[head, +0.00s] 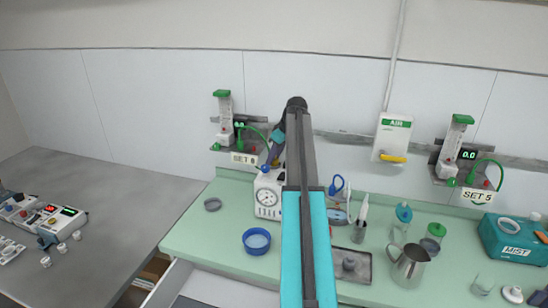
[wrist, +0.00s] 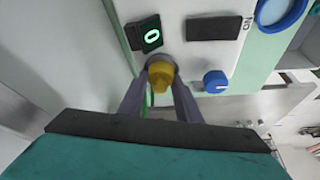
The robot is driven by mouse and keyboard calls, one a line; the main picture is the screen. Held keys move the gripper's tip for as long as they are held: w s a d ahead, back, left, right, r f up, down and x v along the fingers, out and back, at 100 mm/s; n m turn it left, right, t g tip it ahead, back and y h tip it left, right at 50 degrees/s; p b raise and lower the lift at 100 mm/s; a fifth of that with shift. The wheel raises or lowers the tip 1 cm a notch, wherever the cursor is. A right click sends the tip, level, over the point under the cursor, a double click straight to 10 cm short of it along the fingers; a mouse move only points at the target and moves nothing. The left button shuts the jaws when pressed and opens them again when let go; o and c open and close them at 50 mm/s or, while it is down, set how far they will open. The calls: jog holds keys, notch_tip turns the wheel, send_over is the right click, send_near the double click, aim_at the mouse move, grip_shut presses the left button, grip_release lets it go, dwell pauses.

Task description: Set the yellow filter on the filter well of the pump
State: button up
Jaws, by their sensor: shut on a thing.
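The yellow filter (wrist: 160,80) is between the two fingers of my gripper (wrist: 161,88) in the wrist view, and the gripper is shut on it. The pump (wrist: 235,60) is a white box with a lit display, a dark slot and a blue knob. The filter overlaps a grey round rim, seemingly the filter well (wrist: 173,62), in the wrist view; I cannot tell whether it touches or is just above it. In the head view, the white pump (head: 268,203) with its round gauge stands on the green counter, partly behind my arm.
A metal tray (head: 360,268), a metal jug (head: 409,263) and a teal MIST box (head: 513,243) stand to the right. The counter's left part is mostly clear.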

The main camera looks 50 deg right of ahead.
jog(key=shift+s+a+f+b, duration=0.1)
jog(key=shift+s+f+b, duration=0.1)
jog(key=shift+f, duration=0.2)
jog(key=shift+s+a+f+b, duration=0.1)
jog(key=shift+f+b, duration=0.05)
jog(key=shift+f, duration=0.2)
dwell(0.9)
jog(key=o, duration=1)
jog(key=shift+o, duration=0.2)
jog(key=shift+r, duration=0.15)
jog(key=shift+o, duration=0.3)
jog(key=shift+w+d+r+p, duration=0.15)
jog(key=shift+r+p, duration=0.15)
jog(key=shift+r, duration=0.25)
jog(key=shift+w+r+p, duration=0.15)
jog(key=shift+r+p, duration=0.1)
jog(key=shift+r, duration=0.25)
jog(key=shift+r+p, duration=0.9)
jog(key=shift+r, duration=1.65)
